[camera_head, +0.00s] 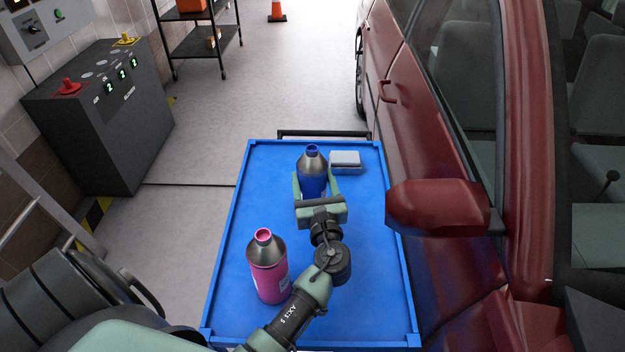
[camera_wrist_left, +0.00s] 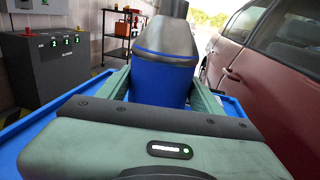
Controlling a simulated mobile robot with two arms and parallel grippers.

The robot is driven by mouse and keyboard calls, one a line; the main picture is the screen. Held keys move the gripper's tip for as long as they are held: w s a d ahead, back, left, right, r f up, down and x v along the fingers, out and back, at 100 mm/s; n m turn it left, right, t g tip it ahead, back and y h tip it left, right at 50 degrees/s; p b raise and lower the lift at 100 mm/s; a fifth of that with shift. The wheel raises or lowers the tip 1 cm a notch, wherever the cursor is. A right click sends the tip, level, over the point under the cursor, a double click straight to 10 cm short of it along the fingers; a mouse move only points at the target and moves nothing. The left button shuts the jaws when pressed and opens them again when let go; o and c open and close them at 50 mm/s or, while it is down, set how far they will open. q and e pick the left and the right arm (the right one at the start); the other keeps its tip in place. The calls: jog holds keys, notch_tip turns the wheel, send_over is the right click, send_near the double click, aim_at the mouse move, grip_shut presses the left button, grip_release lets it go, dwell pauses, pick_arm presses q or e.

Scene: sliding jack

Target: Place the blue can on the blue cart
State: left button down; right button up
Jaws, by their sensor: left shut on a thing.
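The blue can (camera_head: 312,174), with a silver cone top and a blue cap, is upright over the far part of the blue cart (camera_head: 240,237). My left gripper (camera_head: 315,192) is shut on the can, one finger on each side. The can also fills the middle of the left wrist view (camera_wrist_left: 163,75), between the fingers. Its base is hidden by the gripper, so I cannot tell whether it touches the cart top. My right gripper is not in view.
A pink can (camera_head: 268,268) stands on the cart, left of my left forearm. A red car (camera_head: 437,207) stands close along the cart's right side. A grey control cabinet (camera_head: 100,115) is at the left.

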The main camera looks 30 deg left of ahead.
pick_arm(q)
jog(key=shift+f, duration=0.15)
jog(key=shift+c, duration=1.4)
grip_release()
jog(key=shift+s+r, duration=0.1)
jog(key=shift+r, duration=0.15)
jog(key=p+v, duration=0.1)
jog(key=v, duration=1.1)
jog(key=shift+f, duration=0.1)
